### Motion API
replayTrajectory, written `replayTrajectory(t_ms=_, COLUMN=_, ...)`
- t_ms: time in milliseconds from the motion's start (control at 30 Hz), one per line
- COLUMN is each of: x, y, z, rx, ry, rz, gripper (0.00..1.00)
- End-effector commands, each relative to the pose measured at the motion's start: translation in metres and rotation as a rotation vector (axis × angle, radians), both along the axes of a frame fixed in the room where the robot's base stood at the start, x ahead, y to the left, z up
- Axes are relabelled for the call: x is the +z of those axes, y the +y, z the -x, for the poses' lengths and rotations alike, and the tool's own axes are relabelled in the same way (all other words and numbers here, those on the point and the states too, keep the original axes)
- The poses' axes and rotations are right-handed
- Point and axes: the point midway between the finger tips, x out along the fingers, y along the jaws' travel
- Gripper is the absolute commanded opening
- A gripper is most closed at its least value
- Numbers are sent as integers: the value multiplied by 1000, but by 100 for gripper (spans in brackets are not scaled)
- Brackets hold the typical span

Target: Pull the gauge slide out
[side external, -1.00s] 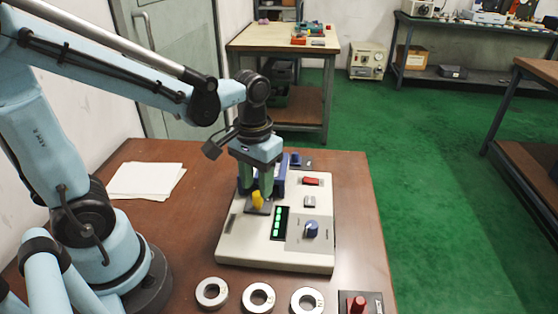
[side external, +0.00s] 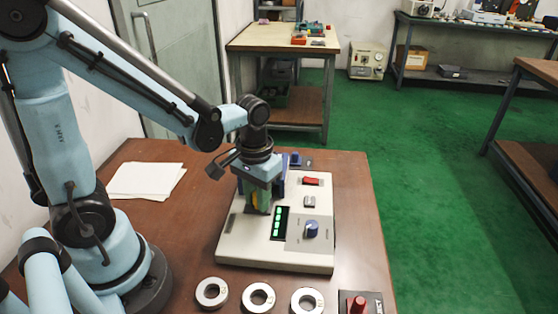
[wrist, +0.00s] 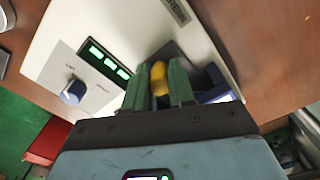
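The gauge box (side external: 240,245) is a cream console on the brown table, with a blue knob (side external: 311,230), a lit green display (side external: 280,222) and a red switch (side external: 311,181). The slide's yellow grip (wrist: 158,78) stands between the two green fingers of my gripper (wrist: 159,76) in the wrist view. In the side view my gripper (side external: 258,206) is down over the grip and mostly hides it. The fingers flank the grip, with narrow dark gaps visible, so they look open. The slide's lower part is hidden.
Three metal rings (side external: 258,297) lie in front of the box, beside a block with a red knob (side external: 357,304). White paper (side external: 146,181) lies at the left. A blue part (side external: 282,180) stands close behind my gripper. The table between paper and box is clear.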

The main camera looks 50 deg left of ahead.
Motion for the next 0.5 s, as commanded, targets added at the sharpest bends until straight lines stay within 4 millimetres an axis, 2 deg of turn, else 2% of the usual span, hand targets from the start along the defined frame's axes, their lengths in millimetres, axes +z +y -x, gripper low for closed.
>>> replayTrajectory(t_ms=500, x=0, y=-14, z=13, rx=-3, ry=0, rz=0, gripper=2)
